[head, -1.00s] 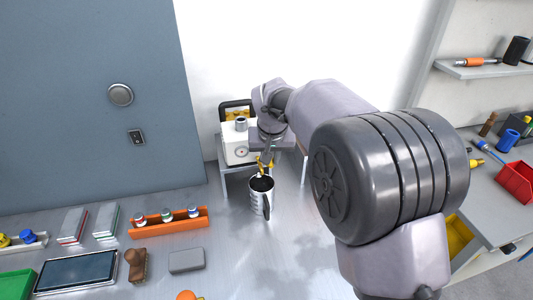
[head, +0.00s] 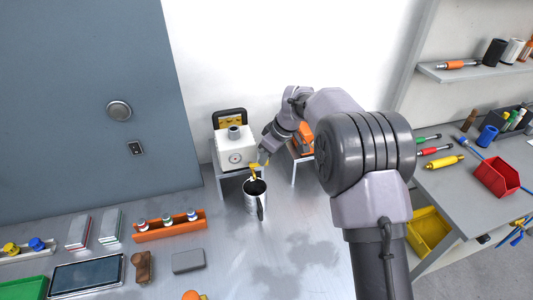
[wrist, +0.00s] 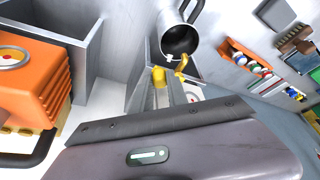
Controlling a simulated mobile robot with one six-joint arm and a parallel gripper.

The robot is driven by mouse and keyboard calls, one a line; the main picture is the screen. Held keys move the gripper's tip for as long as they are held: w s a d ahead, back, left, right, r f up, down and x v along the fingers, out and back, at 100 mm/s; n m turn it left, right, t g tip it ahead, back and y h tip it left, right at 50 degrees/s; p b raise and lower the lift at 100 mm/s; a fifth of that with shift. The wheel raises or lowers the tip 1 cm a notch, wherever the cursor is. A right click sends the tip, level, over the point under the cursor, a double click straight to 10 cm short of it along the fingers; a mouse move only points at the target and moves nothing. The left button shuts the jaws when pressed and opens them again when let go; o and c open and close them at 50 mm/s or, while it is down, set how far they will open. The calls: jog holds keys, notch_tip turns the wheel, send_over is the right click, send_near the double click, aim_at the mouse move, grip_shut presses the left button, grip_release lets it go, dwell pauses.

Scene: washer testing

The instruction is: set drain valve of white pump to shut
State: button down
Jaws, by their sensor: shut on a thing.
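The white pump (head: 236,152) stands on a small grey stand at the back of the bench, with a round gauge on its front. Its yellow drain valve (head: 254,171) sits low at the front right, above a silver mug (head: 256,196). My gripper (head: 264,160) is at the valve, to the right of the pump. The jaws are shut on what appears to be the valve's handle. The wrist view shows yellow valve parts (wrist: 182,66) by the mug's mouth (wrist: 179,40). The handle's exact angle is hard to tell.
An orange pump (wrist: 30,80) on another stand is close to my wrist; my arm partly hides it in the head view (head: 303,138). An orange rack (head: 170,225) with several bottles and a grey block (head: 188,261) lie in front. The bench right of the mug is clear.

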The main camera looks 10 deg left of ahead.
jog(key=shift+w+a+n+p, duration=0.1)
jog(key=shift+w+n+p, duration=0.15)
jog(key=shift+n+p, duration=0.35)
jog(key=shift+g, duration=0.3)
jog(key=c, duration=1.3)
grip_release()
jog(key=p+v, duration=0.3)
jog(key=v, duration=1.4)
jog(key=shift+r, duration=0.15)
